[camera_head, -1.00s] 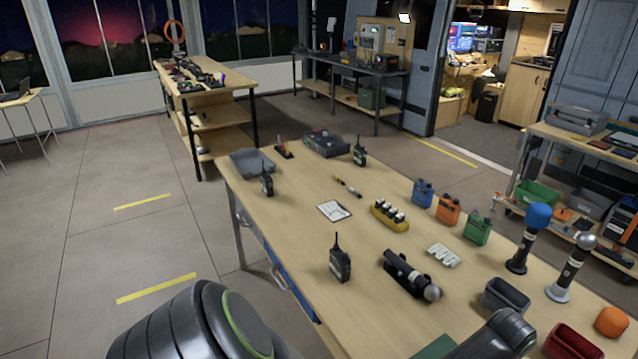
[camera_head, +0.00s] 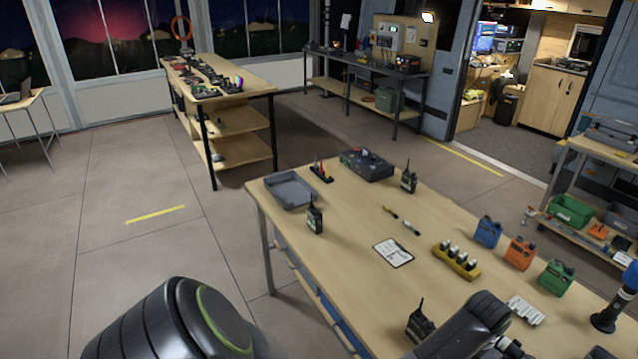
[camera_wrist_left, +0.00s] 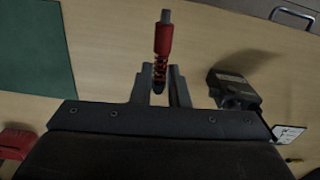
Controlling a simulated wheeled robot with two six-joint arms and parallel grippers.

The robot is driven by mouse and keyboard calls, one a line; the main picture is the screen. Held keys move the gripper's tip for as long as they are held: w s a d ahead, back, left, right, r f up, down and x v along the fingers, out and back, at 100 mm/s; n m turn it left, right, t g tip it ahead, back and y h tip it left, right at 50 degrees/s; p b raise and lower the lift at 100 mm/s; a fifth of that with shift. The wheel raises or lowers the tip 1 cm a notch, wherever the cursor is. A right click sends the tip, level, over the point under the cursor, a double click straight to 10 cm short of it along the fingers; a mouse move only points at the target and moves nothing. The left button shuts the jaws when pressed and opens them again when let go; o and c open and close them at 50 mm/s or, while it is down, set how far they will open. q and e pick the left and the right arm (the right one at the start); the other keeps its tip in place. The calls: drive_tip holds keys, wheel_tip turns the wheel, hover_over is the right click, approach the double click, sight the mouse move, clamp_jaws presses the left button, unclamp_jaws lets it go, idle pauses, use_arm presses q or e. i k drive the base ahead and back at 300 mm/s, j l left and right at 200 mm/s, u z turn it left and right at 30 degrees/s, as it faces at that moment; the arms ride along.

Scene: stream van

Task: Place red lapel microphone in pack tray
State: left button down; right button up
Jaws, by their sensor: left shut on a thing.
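The red lapel microphone (camera_wrist_left: 163,38) shows in the left wrist view, a red body with a grey tip and a coiled, spring-like part below. My left gripper (camera_wrist_left: 159,75) is shut on its lower part and holds it over the wooden table. A grey shallow tray (camera_head: 291,190), which looks like the pack tray, lies at the table's far left corner in the head view and looks empty. My left fingers and the microphone do not show in the head view. My right gripper is in neither view.
A radio (camera_head: 315,216) stands close to the tray's near side. A dark case (camera_head: 367,165) and a small rack (camera_head: 321,172) are to its right. A clipboard (camera_head: 393,252), a yellow holder (camera_head: 456,260) and another radio (camera_head: 419,321) are nearer. The floor left of the table is clear.

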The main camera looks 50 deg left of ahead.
sight(290, 193)
drive_tip(key=j, duration=0.7)
drive_tip(key=i+j+u, duration=0.1)
drive_tip(key=j, duration=0.6)
drive_tip(key=i+j+u, duration=0.1)
drive_tip(key=j, duration=0.6)
drive_tip(key=i+j, duration=0.1)
drive_tip(key=j, duration=0.25)
drive_tip(key=i+j, duration=0.15)
drive_tip(key=j, duration=0.2)
drive_tip(key=i+j+u, duration=0.1)
drive_tip(key=j, duration=0.25)
drive_tip(key=i+j, duration=0.1)
drive_tip(key=j, duration=0.25)
drive_tip(key=i+j+u, duration=0.1)
drive_tip(key=j, duration=0.25)
drive_tip(key=i+j, duration=0.2)
drive_tip(key=i, duration=0.2)
drive_tip(key=k+u, duration=0.05)
